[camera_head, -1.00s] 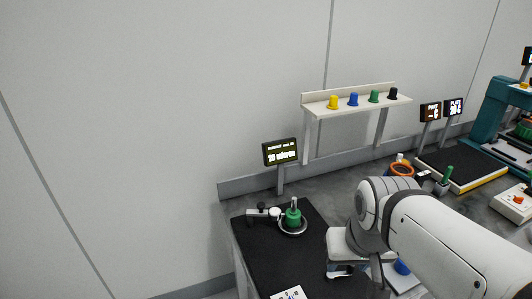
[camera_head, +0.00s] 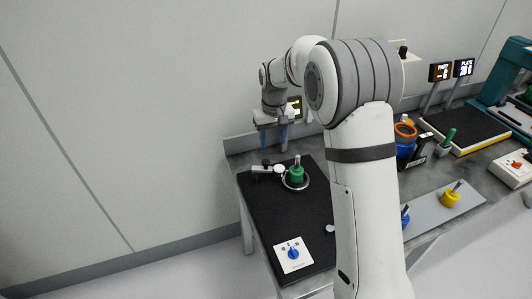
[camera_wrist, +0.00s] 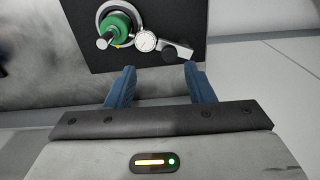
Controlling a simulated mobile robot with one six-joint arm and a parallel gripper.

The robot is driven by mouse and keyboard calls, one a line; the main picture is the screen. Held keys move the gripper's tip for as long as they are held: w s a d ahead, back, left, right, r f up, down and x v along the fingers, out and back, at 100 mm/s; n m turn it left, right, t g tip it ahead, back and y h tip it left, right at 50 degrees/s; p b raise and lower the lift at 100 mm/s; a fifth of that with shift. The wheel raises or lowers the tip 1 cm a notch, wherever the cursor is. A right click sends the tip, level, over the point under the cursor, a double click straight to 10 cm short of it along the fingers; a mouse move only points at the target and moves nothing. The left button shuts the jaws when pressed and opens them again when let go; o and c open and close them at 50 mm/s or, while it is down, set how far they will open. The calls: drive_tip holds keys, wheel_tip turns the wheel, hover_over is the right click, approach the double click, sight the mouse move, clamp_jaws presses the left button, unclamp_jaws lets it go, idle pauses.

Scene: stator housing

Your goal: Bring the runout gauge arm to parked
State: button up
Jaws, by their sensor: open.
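The runout gauge arm (camera_head: 263,169) lies on the black mat with its white dial (camera_head: 279,169) touching or close beside the green part (camera_head: 297,174), which stands upright in a light ring with a metal shaft on top. In the wrist view the gauge dial (camera_wrist: 145,40) is beside the green part (camera_wrist: 115,27), and the arm (camera_wrist: 176,48) reaches right to a dark knob. My gripper (camera_head: 275,136) is above and behind the gauge in the head view. Its blue fingers (camera_wrist: 159,72) are apart and empty, with the gauge beyond their tips.
A white panel with a blue knob (camera_head: 293,254) sits at the mat's front. A grey plate (camera_head: 425,213) with a yellow part (camera_head: 450,197) lies right. The black mat (camera_head: 290,218) is mostly clear.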

sight(266, 161)
drive_tip(key=shift+n, duration=0.3)
drive_tip(key=w+a+f, duration=0.2)
drive_tip(key=f, duration=0.1)
drive_tip(key=shift+a, duration=0.15)
wheel_tip(266, 161, down, 8)
drive_tip(key=shift+r+p, duration=0.2)
drive_tip(key=shift+p, duration=0.85)
clamp_jaws()
